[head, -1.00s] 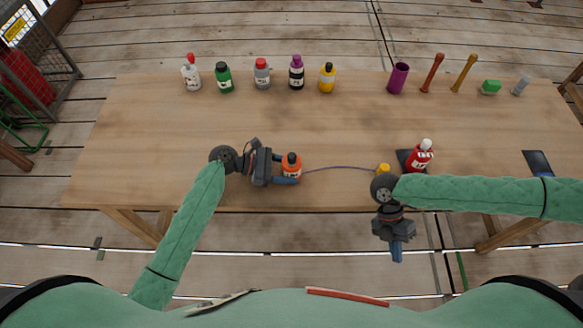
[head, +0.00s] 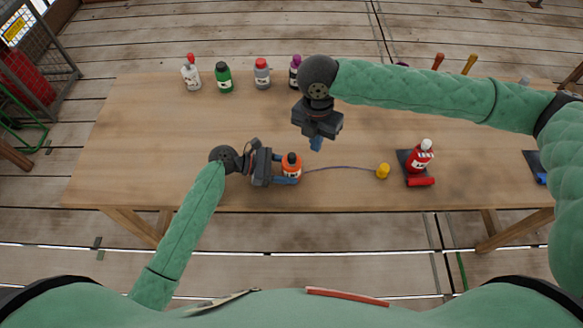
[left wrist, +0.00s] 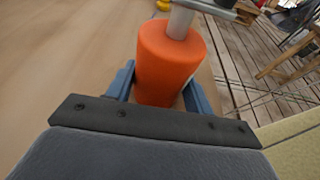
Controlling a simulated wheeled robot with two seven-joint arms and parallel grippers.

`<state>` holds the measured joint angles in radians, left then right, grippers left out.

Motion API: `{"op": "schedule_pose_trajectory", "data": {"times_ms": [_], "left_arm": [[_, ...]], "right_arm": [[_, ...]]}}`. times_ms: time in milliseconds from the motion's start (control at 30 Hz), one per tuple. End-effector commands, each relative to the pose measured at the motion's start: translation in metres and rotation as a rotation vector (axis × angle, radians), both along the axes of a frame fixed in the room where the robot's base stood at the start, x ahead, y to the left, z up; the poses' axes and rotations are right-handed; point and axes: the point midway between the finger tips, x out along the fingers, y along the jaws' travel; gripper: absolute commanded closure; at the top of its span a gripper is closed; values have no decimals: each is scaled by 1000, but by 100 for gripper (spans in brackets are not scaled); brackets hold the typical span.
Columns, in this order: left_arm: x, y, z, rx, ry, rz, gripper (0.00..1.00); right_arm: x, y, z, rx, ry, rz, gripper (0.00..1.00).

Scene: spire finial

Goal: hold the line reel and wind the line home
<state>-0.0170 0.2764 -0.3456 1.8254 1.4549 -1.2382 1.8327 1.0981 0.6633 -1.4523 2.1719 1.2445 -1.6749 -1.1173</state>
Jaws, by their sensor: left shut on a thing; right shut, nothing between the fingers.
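The orange line reel (head: 291,161) stands on the table near its front edge. My left gripper (head: 287,170) is shut around it from the left. In the left wrist view the orange reel (left wrist: 170,65) sits between the blue fingers, with a grey shaft and a crank bar on top. A thin purplish line (head: 335,168) runs from the reel rightward to a yellow piece (head: 383,171) on the table. My right gripper (head: 316,143) is shut and empty, pointing down above the table, behind and slightly right of the reel.
A red bottle (head: 420,156) stands on a dark pad, with a red cylinder (head: 421,181) lying in front. Several bottles line the back, including a green one (head: 224,78). My right arm covers part of the back row. The table's left side is clear.

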Motion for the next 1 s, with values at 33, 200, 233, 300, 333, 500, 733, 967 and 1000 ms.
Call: {"op": "schedule_pose_trajectory", "data": {"times_ms": [33,200,233,300,333,500,733,967,1000], "left_arm": [[0,0,0,0,0,0,61],[0,0,0,0,0,0,61],[0,0,0,0,0,0,61],[0,0,0,0,0,0,61],[0,0,0,0,0,0,61],[0,0,0,0,0,0,61],[0,0,0,0,0,0,61],[0,0,0,0,0,0,61],[0,0,0,0,0,0,61]], "right_arm": [[6,7,11,11,-25,7,100],[15,21,30,32,-73,19,100],[16,22,32,34,-77,19,100],[17,24,34,37,-82,20,100],[17,24,34,38,-83,21,100],[17,24,26,37,-82,20,100],[17,24,4,37,-80,20,100],[17,24,-21,37,-80,19,100],[17,24,-24,36,-81,20,100]]}}
